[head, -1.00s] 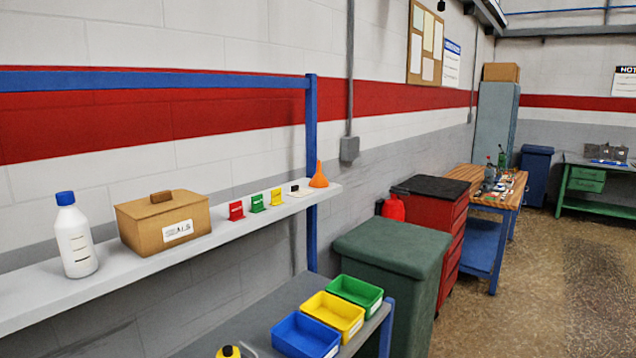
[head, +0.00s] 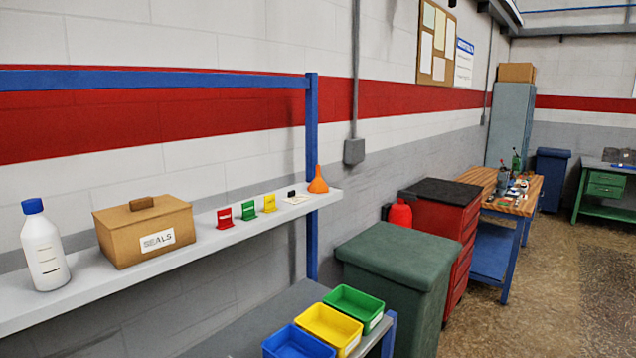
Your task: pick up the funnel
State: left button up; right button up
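The orange funnel (head: 318,181) stands on the right end of the grey wall shelf (head: 190,252), wide end down and spout up, close to the blue upright post. No gripper touches it. Neither of my grippers shows in the head view.
On the shelf stand a white bottle (head: 44,248), a brown SEALS box (head: 145,232), small red, green and yellow holders (head: 248,211) and a white card (head: 297,199). Below are blue, yellow and green bins (head: 330,326).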

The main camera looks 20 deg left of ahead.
aim_at(317, 186)
jog(key=i+l+u, duration=0.4)
jog(key=i+l, duration=0.95)
